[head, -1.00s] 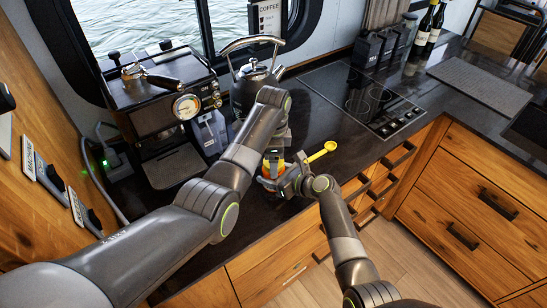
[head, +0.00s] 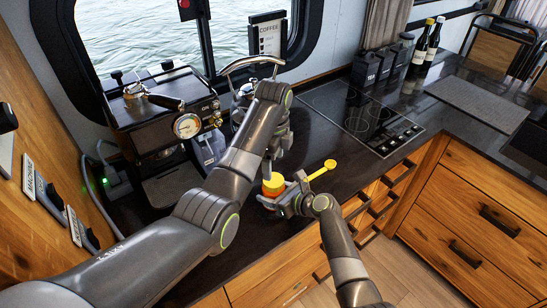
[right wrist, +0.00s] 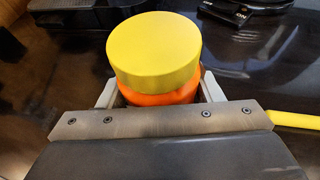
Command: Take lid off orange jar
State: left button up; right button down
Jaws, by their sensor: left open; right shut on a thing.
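The orange jar (right wrist: 155,97) stands on the dark counter near its front edge, with its lower part hidden by my right gripper. Its wide yellow lid (right wrist: 154,48) sits on top; the lid also shows in the head view (head: 273,180). My right gripper (head: 277,200) is shut on the jar's body from the front, one finger on each side, below the lid. My left gripper (head: 276,153) is open and empty, pointing down just above and behind the lid, apart from it.
A yellow scoop (head: 322,170) lies right of the jar. A cooktop (head: 360,110) lies to the right. Wooden drawers are below the counter edge.

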aim_at(274, 180)
pick_arm(q)
jog(key=shift+r+m, duration=0.45)
jog(key=shift+m, duration=0.55)
jog(key=shift+f, duration=3.9)
jog(key=c, duration=1)
jog(key=n, duration=0.6)
jog(key=shift+r+n, duration=0.1)
jog(key=shift+n, duration=0.2)
jog(key=o, duration=1.1)
jog(key=shift+c, duration=0.2)
